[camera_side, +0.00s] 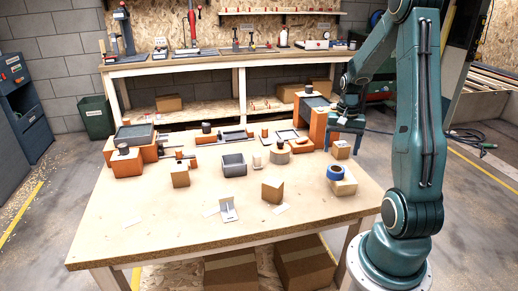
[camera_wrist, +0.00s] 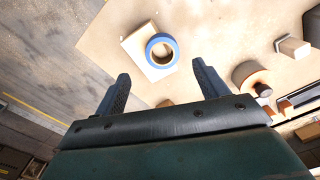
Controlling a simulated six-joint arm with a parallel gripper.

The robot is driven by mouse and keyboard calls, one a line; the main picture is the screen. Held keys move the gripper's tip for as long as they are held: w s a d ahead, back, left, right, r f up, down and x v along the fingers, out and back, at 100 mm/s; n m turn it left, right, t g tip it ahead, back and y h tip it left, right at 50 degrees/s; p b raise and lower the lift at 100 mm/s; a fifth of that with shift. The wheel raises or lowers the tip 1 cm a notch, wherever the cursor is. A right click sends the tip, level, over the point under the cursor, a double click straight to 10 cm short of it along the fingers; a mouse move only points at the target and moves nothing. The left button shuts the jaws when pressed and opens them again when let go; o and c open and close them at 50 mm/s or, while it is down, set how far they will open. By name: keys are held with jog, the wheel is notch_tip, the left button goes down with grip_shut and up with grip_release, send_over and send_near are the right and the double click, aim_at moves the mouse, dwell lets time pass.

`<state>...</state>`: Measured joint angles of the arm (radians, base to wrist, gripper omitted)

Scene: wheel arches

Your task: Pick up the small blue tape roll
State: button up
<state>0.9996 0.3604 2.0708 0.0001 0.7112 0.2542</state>
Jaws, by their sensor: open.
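The small blue tape roll (camera_side: 335,172) lies on top of a light cardboard box (camera_side: 344,186) at the right side of the wooden table. In the wrist view the blue tape roll (camera_wrist: 153,42) shows as a ring on the pale box (camera_wrist: 136,46), above and between the finger tips. My gripper (camera_side: 347,122) is above the table's right back part, behind the roll in the side view. In the wrist view my gripper (camera_wrist: 160,78) has its two fingers wide apart with nothing between them. The roll is clear of both fingers.
Another small box (camera_side: 341,150) stands just behind the roll, below my gripper. An orange machine block (camera_side: 311,120) is left of my gripper. A grey bin (camera_side: 234,165), a box (camera_side: 272,190) and a metal bracket (camera_side: 228,209) stand mid-table. The table's front right is clear.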

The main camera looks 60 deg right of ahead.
aim_at(337, 166)
jog(key=shift+f, duration=1.55)
jog(key=shift+f, duration=0.1)
jog(key=shift+w+f, duration=0.15)
jog(key=shift+f, duration=2.35)
jog(key=c, duration=1.1)
jog(key=shift+c, duration=0.2)
jog(key=shift+r, duration=0.15)
notch_tip(337, 166, up, 20)
